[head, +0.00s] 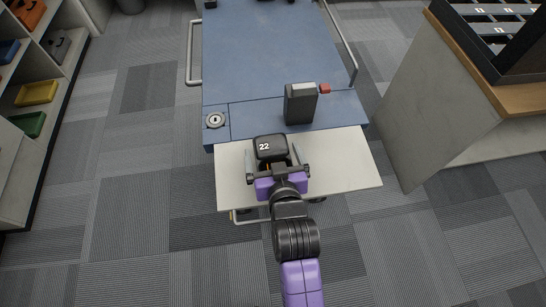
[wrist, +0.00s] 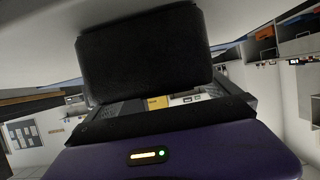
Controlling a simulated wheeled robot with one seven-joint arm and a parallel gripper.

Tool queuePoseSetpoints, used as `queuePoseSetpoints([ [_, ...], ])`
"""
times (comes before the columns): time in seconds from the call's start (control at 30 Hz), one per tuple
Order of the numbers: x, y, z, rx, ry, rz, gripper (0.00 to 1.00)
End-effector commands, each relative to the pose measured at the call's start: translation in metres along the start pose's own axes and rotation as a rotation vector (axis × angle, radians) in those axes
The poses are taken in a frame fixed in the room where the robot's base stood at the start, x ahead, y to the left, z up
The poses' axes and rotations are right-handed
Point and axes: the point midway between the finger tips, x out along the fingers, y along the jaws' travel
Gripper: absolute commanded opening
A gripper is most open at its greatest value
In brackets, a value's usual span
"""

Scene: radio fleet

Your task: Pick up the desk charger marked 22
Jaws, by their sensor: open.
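The desk charger marked 22 (head: 270,147) is a black, rounded block with white digits on its face. It sits on the pale front shelf of the blue cart in the head view. My gripper (head: 273,160) is open, with one finger to the left and one to the right of the charger. In the wrist view a dark block, which appears to be the charger (wrist: 145,58), fills the upper middle, close in front of the purple gripper body. Whether the fingers touch it cannot be told.
The pale shelf (head: 345,160) is clear to the right. A grey-black upright device (head: 300,104) with a red piece (head: 325,89) stands behind on the blue cart top (head: 260,50). A round metal fitting (head: 215,120) is at left. A wooden-topped counter (head: 470,75) stands right, shelves (head: 35,130) far left.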

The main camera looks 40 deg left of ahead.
Motion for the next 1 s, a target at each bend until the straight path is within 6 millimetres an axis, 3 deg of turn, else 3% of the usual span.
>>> queuePoseSetpoints([
  [0.17,0.0,0.0,0.0,0.0,0.0,0.0,0.98],
  [0.53,-0.001,0.0,0.0,0.0,0.0,0.0,0.25],
  [0.83,-0.001,0.0,-0.003,0.0,0.003,0.001,0.25],
  [1.0,-0.005,0.001,-0.014,0.0,0.005,0.001,0.25],
])
